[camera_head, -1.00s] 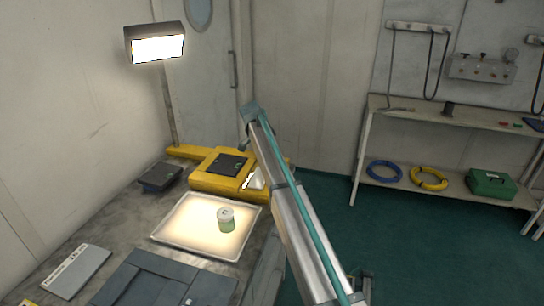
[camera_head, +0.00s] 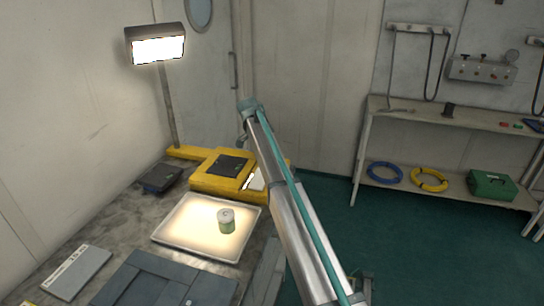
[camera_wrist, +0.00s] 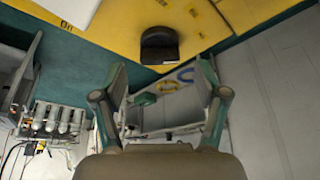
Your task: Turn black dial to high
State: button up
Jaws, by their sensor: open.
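The black dial (camera_wrist: 160,46) shows in the wrist view as a dark round knob on the face of a yellow unit (camera_wrist: 105,22). Part of a label reading "On" is to its left; I cannot make out a high mark. My gripper (camera_wrist: 163,80) is open, its two teal-tipped fingers apart, with the dial beyond and roughly between the tips. It appears empty, and I see no contact with the dial. In the head view the yellow unit (camera_head: 209,182) stands at the back of the bench, partly behind my arm; I cannot make out the dial there.
A lit white tray (camera_head: 180,218) with a small green-and-white can (camera_head: 226,221) lies in front of the yellow unit. A lamp (camera_head: 156,46) stands at the left. A shelf bench (camera_head: 455,119) with hoses and a green box (camera_head: 492,185) is at right. Floor between is clear.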

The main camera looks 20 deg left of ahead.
jog(key=v, duration=0.9)
jog(key=shift+r, duration=0.35)
jog(key=shift+s+a, duration=0.1)
jog(key=shift+a, duration=0.05)
